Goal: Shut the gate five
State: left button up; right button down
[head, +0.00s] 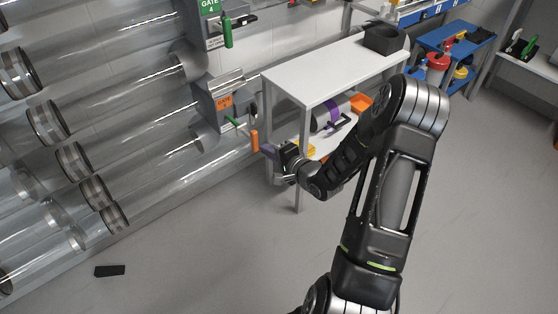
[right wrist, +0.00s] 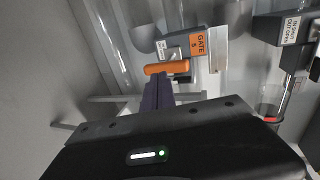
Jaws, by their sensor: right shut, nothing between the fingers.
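Gate five is the unit with the orange GATE 5 label (right wrist: 197,43) in the right wrist view; the small orange label also shows in the head view (head: 224,102). Its orange handle (right wrist: 167,68) lies just beyond my fingertips in the right wrist view and shows upright in the head view (head: 254,140). My right gripper (head: 268,150) is shut and empty, its purple-grey fingers (right wrist: 157,92) pointing at the handle. The fingertips are at or very near the handle; I cannot tell whether they touch. My left gripper is not in view.
A white table (head: 330,68) with a lower shelf stands right beside my right forearm. Gate four's green handle (head: 227,33) is above gate five. Clear tubes (head: 110,120) fill the left. A black flat object (head: 110,271) lies on the otherwise open floor.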

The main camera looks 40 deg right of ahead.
aim_at(245, 130)
jog(key=shift+w, duration=1.1)
jog(key=w+b, duration=0.2)
jog(key=w, duration=0.7)
jog(key=shift+d, duration=0.1)
jog(key=shift+w+r, duration=0.3)
